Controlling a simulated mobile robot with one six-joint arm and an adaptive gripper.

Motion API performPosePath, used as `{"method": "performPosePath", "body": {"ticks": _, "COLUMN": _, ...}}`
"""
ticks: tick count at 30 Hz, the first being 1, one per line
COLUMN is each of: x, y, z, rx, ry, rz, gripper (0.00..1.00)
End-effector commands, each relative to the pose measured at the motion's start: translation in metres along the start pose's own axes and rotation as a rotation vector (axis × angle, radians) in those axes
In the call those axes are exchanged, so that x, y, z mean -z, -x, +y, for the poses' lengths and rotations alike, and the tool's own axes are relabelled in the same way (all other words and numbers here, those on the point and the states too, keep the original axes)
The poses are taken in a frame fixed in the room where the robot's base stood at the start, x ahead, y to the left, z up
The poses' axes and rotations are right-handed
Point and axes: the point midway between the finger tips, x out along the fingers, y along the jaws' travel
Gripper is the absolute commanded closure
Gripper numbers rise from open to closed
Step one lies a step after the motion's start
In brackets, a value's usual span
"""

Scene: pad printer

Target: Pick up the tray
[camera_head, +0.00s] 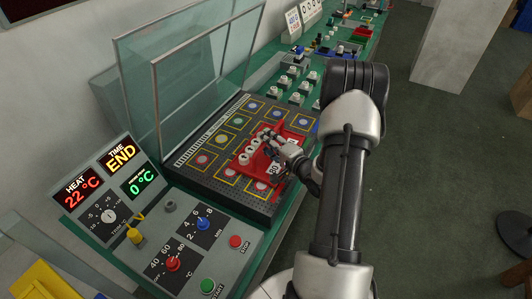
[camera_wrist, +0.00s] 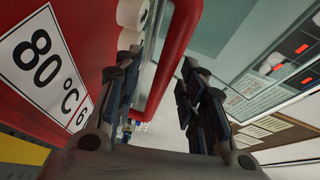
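The red tray (camera_head: 291,137) lies on the dark perforated plate of the machine and holds several white round pieces (camera_head: 249,152). A white "80 °C" label on the tray (camera_wrist: 92,28) shows large in the wrist view. My gripper (camera_head: 268,138) is over the tray, close to the white pieces. In the wrist view my gripper (camera_wrist: 160,85) is open, with one finger on each side of the tray's red rim in the picture. I see a gap between the rim and the right finger. Contact at the left finger is unclear. My arm and gripper hide part of the tray.
The plate (camera_head: 207,137) bears yellow squares with coloured discs. A clear raised cover (camera_head: 205,75) stands behind it. A control panel (camera_head: 190,245) with knobs and a display reading "END" (camera_head: 121,155) are at the lower left. Small parts stand on the green bench beyond.

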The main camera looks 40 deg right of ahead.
Motion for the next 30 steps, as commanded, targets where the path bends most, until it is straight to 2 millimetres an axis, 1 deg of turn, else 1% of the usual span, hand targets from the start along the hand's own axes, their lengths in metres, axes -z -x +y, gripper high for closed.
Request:
{"method": "performPosePath", "body": {"ticks": 1, "x": 0.0000, "y": -0.0069, "z": 0.0002, "rx": 0.003, "ry": 0.003, "rz": -0.001, "gripper": 0.63}}
{"method": "performPosePath", "body": {"ticks": 3, "x": 0.0008, "y": -0.0115, "z": -0.0003, "rx": 0.003, "ry": 0.002, "rz": 0.001, "gripper": 0.63}}
{"method": "performPosePath", "body": {"ticks": 11, "x": 0.0010, "y": -0.0132, "z": -0.0011, "rx": 0.001, "ry": 0.000, "rz": 0.002, "gripper": 0.63}}
{"method": "performPosePath", "body": {"ticks": 27, "x": 0.0010, "y": -0.0129, "z": -0.0010, "rx": 0.001, "ry": 0.001, "rz": 0.002, "gripper": 0.99}}
{"method": "performPosePath", "body": {"ticks": 30, "x": 0.0010, "y": -0.0129, "z": -0.0010, "rx": 0.001, "ry": 0.001, "rz": 0.002, "gripper": 1.00}}
